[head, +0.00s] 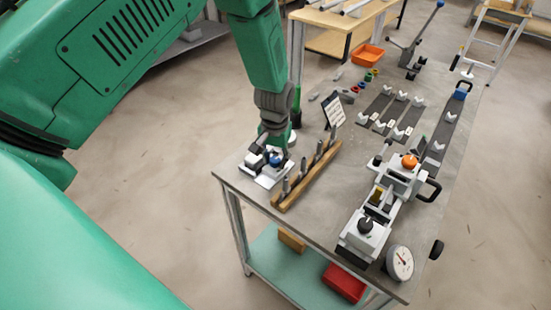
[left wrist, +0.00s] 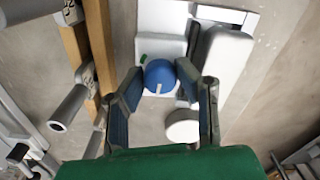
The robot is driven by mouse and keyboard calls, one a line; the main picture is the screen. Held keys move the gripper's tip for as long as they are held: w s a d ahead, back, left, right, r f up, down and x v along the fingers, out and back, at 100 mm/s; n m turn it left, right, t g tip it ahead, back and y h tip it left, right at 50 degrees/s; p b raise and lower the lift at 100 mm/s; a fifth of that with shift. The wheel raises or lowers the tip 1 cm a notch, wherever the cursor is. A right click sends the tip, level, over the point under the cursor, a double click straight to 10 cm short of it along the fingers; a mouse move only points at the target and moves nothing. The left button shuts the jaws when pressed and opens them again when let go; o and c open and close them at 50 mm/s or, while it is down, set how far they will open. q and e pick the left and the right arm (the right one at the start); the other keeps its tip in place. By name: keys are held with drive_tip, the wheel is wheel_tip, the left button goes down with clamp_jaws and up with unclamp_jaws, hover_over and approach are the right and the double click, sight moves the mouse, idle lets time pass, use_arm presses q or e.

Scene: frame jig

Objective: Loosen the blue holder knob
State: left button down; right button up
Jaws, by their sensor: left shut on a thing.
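The blue holder knob (left wrist: 160,77) sits on a white holder block (left wrist: 160,47) with a small green mark beside it. A short pale line shows on the knob's face. My left gripper (left wrist: 160,84) is shut on the knob, with a finger pad on each side of it. In the head view my left gripper (head: 268,152) reaches down from above onto the knob (head: 276,159) at the table's left corner. The fingers partly hide the holder (head: 258,176) there. My right gripper is not in view.
A wooden rack (head: 308,177) with upright metal pins stands just right of the holder. A clamp machine with an orange knob (head: 409,161) and a round dial gauge (head: 399,262) stand farther right. V-blocks on dark strips (head: 380,103) lie behind.

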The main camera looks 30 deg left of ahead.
use_arm(q)
drive_tip(key=shift+w+a+r, duration=0.1)
drive_tip(key=shift+w+r, duration=0.15)
drive_tip(key=shift+w, duration=0.15)
drive_tip(key=c, duration=1.3)
unclamp_jaws()
drive_tip(key=shift+o, duration=0.5)
drive_tip(key=shift+s+f, duration=0.1)
drive_tip(key=shift+s+f, duration=0.1)
